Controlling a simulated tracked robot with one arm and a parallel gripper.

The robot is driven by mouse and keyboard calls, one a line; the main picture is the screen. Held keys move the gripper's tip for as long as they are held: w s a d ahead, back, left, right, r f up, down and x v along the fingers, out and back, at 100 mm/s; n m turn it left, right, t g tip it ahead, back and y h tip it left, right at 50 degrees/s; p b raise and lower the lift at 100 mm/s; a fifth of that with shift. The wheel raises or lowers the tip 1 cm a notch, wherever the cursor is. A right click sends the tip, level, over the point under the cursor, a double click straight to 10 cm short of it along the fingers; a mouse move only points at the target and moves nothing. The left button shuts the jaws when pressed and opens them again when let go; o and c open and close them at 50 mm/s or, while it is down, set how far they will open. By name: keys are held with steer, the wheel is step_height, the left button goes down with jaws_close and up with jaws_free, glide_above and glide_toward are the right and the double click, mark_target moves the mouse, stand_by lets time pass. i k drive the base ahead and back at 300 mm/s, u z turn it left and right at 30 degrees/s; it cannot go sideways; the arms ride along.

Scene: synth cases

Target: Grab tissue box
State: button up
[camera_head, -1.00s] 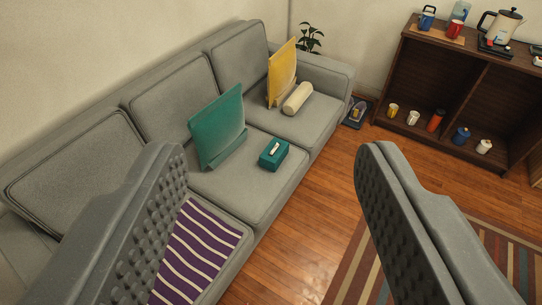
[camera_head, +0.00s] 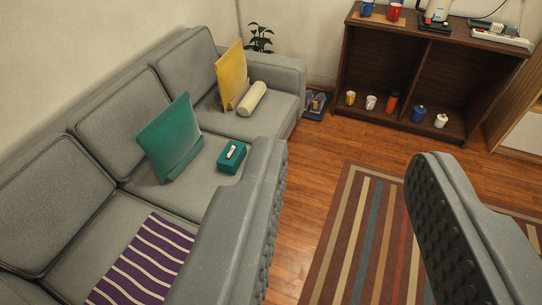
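The tissue box (camera_head: 231,157) is a small teal box with a white tissue on top. It sits on the middle seat of the grey sofa (camera_head: 205,190), beside the teal cushion (camera_head: 169,138). My gripper (camera_head: 345,165) is open and empty, its two grey ridged fingers wide apart in the foreground. The box lies beyond the left finger and to the left of the gap between the fingers. The left finger covers part of the sofa's front edge.
A yellow cushion (camera_head: 231,75) and a cream bolster (camera_head: 252,98) are at the sofa's far end. A purple striped cloth (camera_head: 146,262) lies on the near seat. A dark shelf (camera_head: 385,50) with mugs stands at the back. Wooden floor and a striped rug (camera_head: 345,240) are clear.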

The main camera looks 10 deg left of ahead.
mark_target(231, 158)
steer(key=z, duration=1.55)
steer(key=i, duration=2.1)
steer(key=u, duration=3.3)
steer(key=i, duration=0.75)
steer(key=u, duration=0.2)
